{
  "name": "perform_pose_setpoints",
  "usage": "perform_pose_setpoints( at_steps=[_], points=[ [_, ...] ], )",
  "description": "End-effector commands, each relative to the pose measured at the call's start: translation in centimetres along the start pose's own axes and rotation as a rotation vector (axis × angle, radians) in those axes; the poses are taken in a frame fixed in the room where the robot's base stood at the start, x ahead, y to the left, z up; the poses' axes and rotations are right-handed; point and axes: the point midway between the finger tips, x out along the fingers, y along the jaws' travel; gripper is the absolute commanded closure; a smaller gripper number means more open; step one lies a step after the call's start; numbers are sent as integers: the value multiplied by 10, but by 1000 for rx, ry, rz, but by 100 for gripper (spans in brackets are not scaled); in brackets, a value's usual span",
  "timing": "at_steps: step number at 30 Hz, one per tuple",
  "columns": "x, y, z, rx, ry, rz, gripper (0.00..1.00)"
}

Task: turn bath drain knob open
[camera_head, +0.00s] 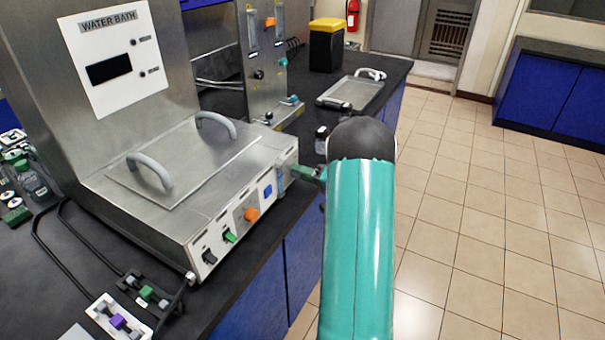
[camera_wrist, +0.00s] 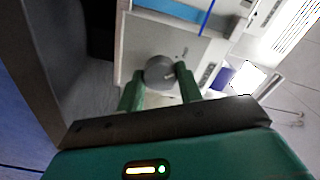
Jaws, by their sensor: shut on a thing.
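The steel water bath (camera_head: 190,165) stands on the dark bench in the head view, its lid closed. Its slanted front panel carries a black switch, a green switch (camera_head: 230,237), an orange knob (camera_head: 251,214) and a blue square. My gripper (camera_head: 303,171) reaches the right end of this panel, and my arm covers part of the view there. In the wrist view a round grey knob (camera_wrist: 160,70) sits on a pale panel. The two green fingers of my gripper (camera_wrist: 160,85) are closed on either side of it. In the head view the knob is not clearly visible.
A steel tray (camera_head: 350,92), a flowmeter panel (camera_head: 268,60) and a yellow-black bin (camera_head: 326,45) stand farther back on the bench. Cables and small fittings lie at the front left. Tiled floor (camera_head: 470,200) to the right is clear.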

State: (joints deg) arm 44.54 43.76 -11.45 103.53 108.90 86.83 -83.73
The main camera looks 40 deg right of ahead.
Motion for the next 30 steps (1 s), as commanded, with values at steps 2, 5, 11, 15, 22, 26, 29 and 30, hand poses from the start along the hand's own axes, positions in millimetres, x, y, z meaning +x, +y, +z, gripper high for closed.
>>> perform_pose_setpoints(
  at_steps=[2,5,11,15,22,26,29,30],
  points=[
    [-1,0,-1,47,2,0,87],
    [-1,0,0,124,1,0,87],
    [-1,1,-1,307,3,1,87],
    [-1,0,0,440,1,0,87],
    [-1,1,0,659,2,0,87],
    [-1,1,0,782,1,0,87],
    [-1,1,-1,877,3,1,87],
    [-1,1,0,915,3,1,87]
  ],
)
